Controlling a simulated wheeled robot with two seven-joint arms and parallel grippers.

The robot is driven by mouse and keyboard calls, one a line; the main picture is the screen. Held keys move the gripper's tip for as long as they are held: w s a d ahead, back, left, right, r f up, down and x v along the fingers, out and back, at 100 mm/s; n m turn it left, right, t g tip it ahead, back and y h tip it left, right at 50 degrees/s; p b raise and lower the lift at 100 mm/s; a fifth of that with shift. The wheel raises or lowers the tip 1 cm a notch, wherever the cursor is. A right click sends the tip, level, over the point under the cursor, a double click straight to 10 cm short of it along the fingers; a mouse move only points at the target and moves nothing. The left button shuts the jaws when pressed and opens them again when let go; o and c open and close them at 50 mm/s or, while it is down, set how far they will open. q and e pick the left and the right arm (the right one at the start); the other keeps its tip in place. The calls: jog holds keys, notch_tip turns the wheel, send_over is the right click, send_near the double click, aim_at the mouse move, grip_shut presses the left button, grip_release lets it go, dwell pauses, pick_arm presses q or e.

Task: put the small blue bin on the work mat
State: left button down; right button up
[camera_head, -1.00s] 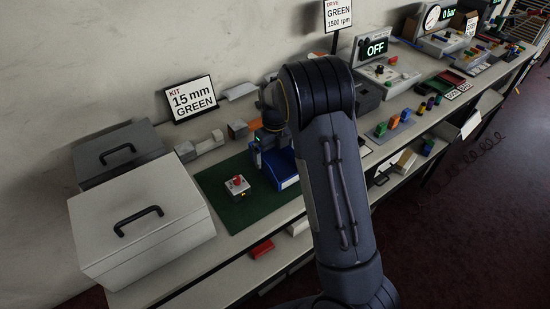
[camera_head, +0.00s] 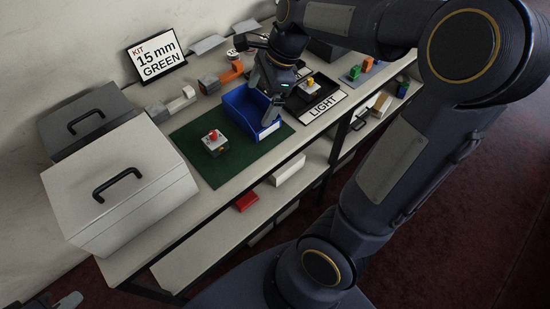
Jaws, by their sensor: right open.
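The small blue bin (camera_head: 240,116) is open-topped and stands on the far right part of the green work mat (camera_head: 203,166). It looks upright, and its right wall is partly hidden by my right gripper. My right gripper (camera_head: 265,103) is open at the bin's right side, pointing down, with its fingers close around or beside that wall. I cannot tell whether they touch it. A part of my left gripper (camera_head: 48,301) shows at the bottom left corner, cut off by the frame edge.
A grey block with a red top (camera_head: 214,142) stands on the mat left of the bin. A light box (camera_head: 125,190) stands left of the mat. A black tray (camera_head: 312,92) with a LIGHT label (camera_head: 322,107) lies to the right. The mat's front part is bare.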

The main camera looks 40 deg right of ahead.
jog(key=s+a+n+t, duration=0.1)
jog(key=s+a+n, duration=0.2)
jog(key=s+n, duration=0.2)
jog(key=s+a+n+t, duration=0.1)
jog(key=s+a+n, duration=0.1)
jog(key=s+n, duration=0.4)
jog(key=s+a+f+n+t, duration=0.1)
jog(key=s+a+n, duration=0.2)
jog(key=s+n, duration=0.3)
jog(key=n, duration=0.3)
jog(key=shift+a, duration=0.35)
